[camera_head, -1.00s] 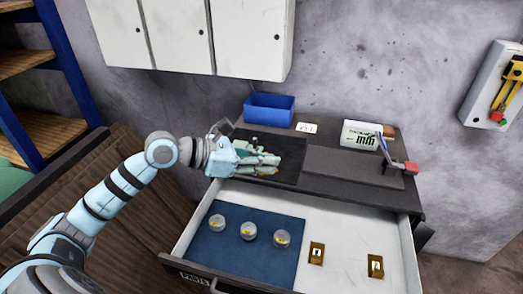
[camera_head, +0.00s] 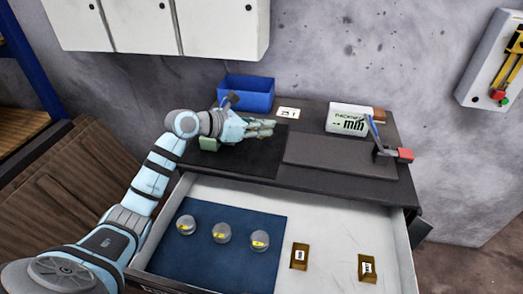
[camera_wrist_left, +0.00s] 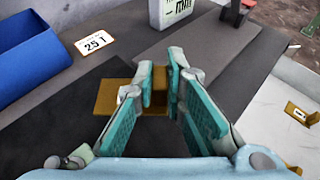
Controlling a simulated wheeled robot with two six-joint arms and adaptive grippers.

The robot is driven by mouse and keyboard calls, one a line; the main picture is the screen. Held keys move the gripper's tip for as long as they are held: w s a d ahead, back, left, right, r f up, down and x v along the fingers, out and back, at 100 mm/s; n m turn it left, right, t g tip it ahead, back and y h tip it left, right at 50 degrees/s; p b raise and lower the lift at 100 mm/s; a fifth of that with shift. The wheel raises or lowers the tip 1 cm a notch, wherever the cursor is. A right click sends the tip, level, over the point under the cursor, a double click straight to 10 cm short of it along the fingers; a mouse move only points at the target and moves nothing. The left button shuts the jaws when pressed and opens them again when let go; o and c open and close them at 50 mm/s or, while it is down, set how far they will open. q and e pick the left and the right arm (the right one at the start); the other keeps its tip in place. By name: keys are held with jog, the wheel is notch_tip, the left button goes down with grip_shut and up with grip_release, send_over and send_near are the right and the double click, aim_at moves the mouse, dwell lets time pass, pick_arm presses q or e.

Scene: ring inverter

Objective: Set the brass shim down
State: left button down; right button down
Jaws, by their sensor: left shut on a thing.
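My left gripper (camera_head: 271,128) is over the black mat (camera_head: 262,168) on the bench top. In the left wrist view, its teal fingers (camera_wrist_left: 167,88) are closed on the brass shim (camera_wrist_left: 112,98), a flat golden-brown piece that shows beside and between them. The fingers hide part of the shim. In the head view, I cannot make out the held shim behind the gripper, and I cannot tell whether it touches the mat. My right gripper is not in view.
A blue bin (camera_head: 246,94) and a white label card (camera_head: 289,113) stand behind the mat. A grey plate (camera_head: 330,160), a white box (camera_head: 347,118) and a red-ended lever (camera_head: 404,154) are to the right. The open drawer holds round pots (camera_head: 221,233) and brass pieces (camera_head: 299,256).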

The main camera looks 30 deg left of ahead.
aim_at(263, 160)
pick_arm(q)
notch_tip(263, 160, down, 9)
jog(key=shift+r+b, duration=0.2)
jog(key=shift+b, duration=0.35)
jog(key=shift+d, duration=0.1)
jog(key=shift+f, duration=0.2)
jog(key=c, duration=1.7)
grip_release()
jog(key=shift+o, duration=0.2)
jog(key=shift+r, duration=0.1)
jog(key=shift+r, duration=0.25)
jog(key=v, duration=1.1)
jog(key=shift+s+a+f, duration=0.15)
jog(key=shift+s+a, duration=0.1)
jog(key=shift+s, duration=0.15)
